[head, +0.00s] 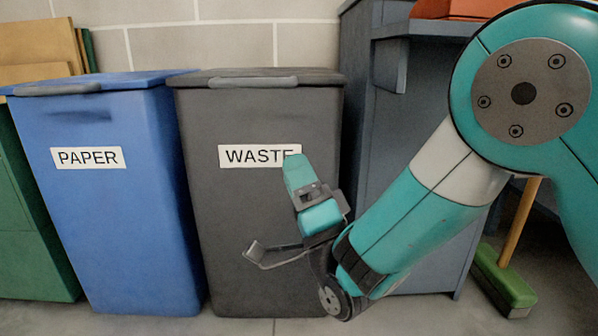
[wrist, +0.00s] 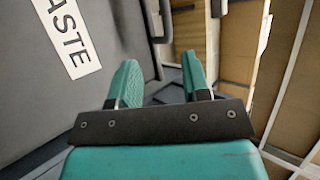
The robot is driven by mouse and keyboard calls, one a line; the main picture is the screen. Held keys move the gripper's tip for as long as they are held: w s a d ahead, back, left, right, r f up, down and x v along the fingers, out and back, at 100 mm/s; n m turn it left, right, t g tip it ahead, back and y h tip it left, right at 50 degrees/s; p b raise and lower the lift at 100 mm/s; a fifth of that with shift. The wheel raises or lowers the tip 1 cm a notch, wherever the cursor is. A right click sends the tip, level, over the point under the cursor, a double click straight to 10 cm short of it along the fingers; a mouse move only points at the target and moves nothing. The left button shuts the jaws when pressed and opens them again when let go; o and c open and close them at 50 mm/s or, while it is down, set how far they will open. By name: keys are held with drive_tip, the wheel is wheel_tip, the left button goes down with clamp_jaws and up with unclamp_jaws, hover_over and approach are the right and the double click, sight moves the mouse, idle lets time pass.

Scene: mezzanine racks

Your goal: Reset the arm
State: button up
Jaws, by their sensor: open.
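My arm reaches in from the right of the head view and bends at the wrist in front of the grey WASTE bin (head: 262,115). My gripper (head: 298,168) points upward there, and its teal tip overlaps the end of the WASTE label (head: 250,156). In the wrist view my gripper (wrist: 160,80) shows two teal fingers apart, with nothing between them. The WASTE bin also shows in the wrist view (wrist: 35,100), tilted, at the left of the fingers. I cannot tell whether the gripper touches the bin.
A blue PAPER bin (head: 100,210) stands left of the WASTE bin, with a green bin (head: 30,230) at the far left. Both labelled bins have closed lids. A grey cabinet (head: 385,140) stands behind my arm. A green broom head (head: 503,278) rests on the floor at right.

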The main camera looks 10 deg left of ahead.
drive_tip(key=shift+s+d+f, duration=0.2)
drive_tip(key=shift+f, duration=0.05)
drive_tip(key=w+d+r+n+g+h+p, duration=0.1)
drive_tip(key=d+r+n+g+h+p, duration=0.1)
drive_tip(key=r+g+h+p, duration=0.25)
drive_tip(key=w+d+r+n+g+h+p, duration=0.1)
drive_tip(key=w+d+r+g+p, duration=0.15)
drive_tip(key=r+p, duration=0.4)
drive_tip(key=s+d+r+n+g+h+p, duration=0.2)
drive_tip(key=s+d+r+n+g+p, duration=0.15)
drive_tip(key=s+d+g+p, duration=0.35)
drive_tip(key=s+d+r+n+g+h+p, duration=0.25)
drive_tip(key=s+r+p, duration=0.2)
drive_tip(key=s, duration=0.55)
drive_tip(key=s+d+r+n+g+h+p, duration=0.35)
drive_tip(key=s+d+p, duration=0.25)
drive_tip(key=s, duration=0.2)
wheel_tip(320, 180, up, 35)
drive_tip(key=p, duration=3.5)
drive_tip(key=shift+r+g+y, duration=0.2)
drive_tip(key=shift+g+y, duration=0.2)
drive_tip(key=shift+y, duration=0.05)
drive_tip(key=shift+a, duration=0.1)
